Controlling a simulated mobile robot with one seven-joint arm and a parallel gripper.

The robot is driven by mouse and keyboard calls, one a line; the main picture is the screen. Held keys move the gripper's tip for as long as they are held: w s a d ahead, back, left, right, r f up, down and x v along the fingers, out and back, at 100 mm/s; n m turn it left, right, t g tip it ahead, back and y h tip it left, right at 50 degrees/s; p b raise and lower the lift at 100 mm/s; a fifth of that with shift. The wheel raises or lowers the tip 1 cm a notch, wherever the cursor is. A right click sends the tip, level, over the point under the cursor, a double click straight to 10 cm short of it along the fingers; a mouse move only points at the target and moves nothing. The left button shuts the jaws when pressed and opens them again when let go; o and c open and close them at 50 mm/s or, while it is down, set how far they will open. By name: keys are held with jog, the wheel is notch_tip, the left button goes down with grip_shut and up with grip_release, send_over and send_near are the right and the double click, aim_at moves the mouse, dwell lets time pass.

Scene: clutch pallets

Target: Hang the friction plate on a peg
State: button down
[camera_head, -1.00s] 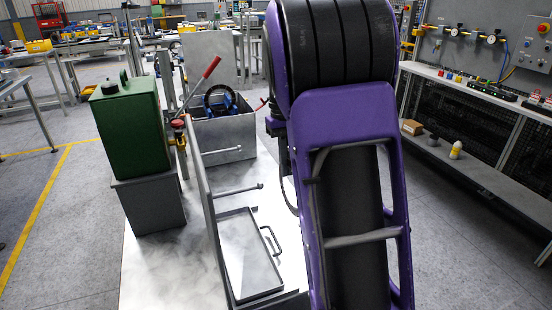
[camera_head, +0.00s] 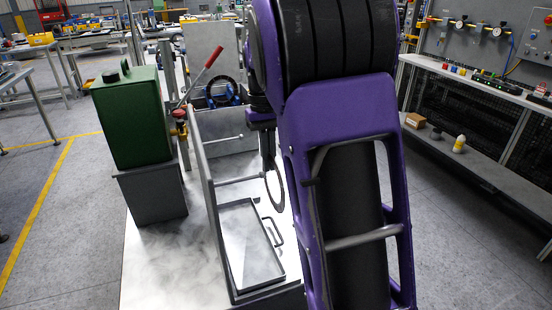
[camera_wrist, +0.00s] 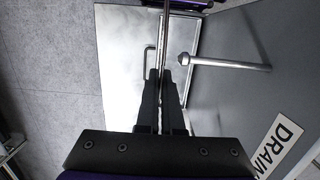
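The friction plate (camera_head: 275,187) is a thin ring, seen at a slant in the head view, hanging upright below my gripper (camera_head: 267,145). In the wrist view the plate (camera_wrist: 166,35) is edge-on between the two dark fingers of my gripper (camera_wrist: 166,76), which are shut on it. A grey upright panel stands to the left in the head view with an upper peg (camera_head: 226,139) and a lower peg (camera_head: 240,180). The plate is to the right of the pegs and looks apart from them. One peg (camera_wrist: 230,63) shows in the wrist view, right of the plate.
A shallow tray (camera_head: 284,277) with a handle lies below the pegs. A green canister (camera_head: 130,118) on a grey block stands left of the panel. A red-handled lever (camera_head: 207,66) rises near the panel.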

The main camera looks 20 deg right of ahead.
jog(key=a+f+b, duration=0.1)
jog(key=a, duration=0.5)
jog(key=shift+f, duration=0.15)
dwell(0.6)
dwell(0.3)
jog(key=c, duration=1)
grip_release()
jog(key=shift+w+r+p, duration=0.25)
jog(key=shift+r+p, duration=0.4)
jog(key=shift+r, duration=1.1)
jog(key=shift+w+r+p, duration=0.2)
jog(key=shift+r+p, duration=0.4)
jog(key=shift+r, duration=1.1)
